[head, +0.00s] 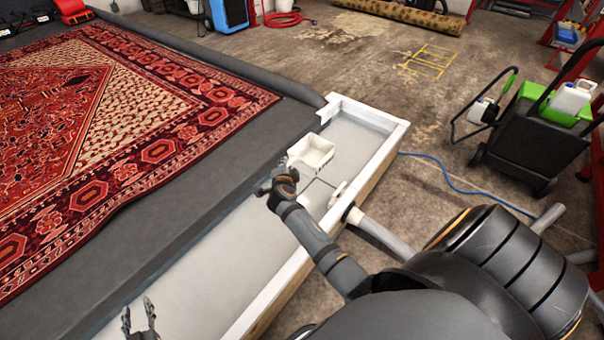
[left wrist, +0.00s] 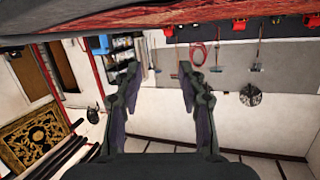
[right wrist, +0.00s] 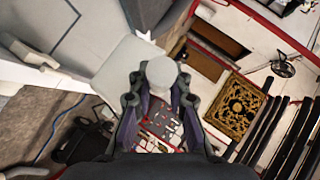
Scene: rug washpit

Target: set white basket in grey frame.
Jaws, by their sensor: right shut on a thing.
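The white basket (head: 311,152) is a small open box over the far end of the pale trough, its hollow side visible in the head view. My right gripper (head: 277,181) is at its near left side, shut on a pale round-ended part of it, seen between the fingers in the right wrist view (right wrist: 160,74). The thin grey frame (head: 322,181) is in the trough just below and nearer than the basket; the arm partly hides it. The basket appears apart from it. My left gripper (head: 139,325) is at the bottom left, fingers apart and empty, also in the left wrist view (left wrist: 157,75).
The trough's white rim (head: 377,155) surrounds the area. A small white fitting (head: 338,194) sits beside the frame. A red patterned rug (head: 90,130) lies on the dark platform at left. A black cart (head: 525,130) stands on the floor at right.

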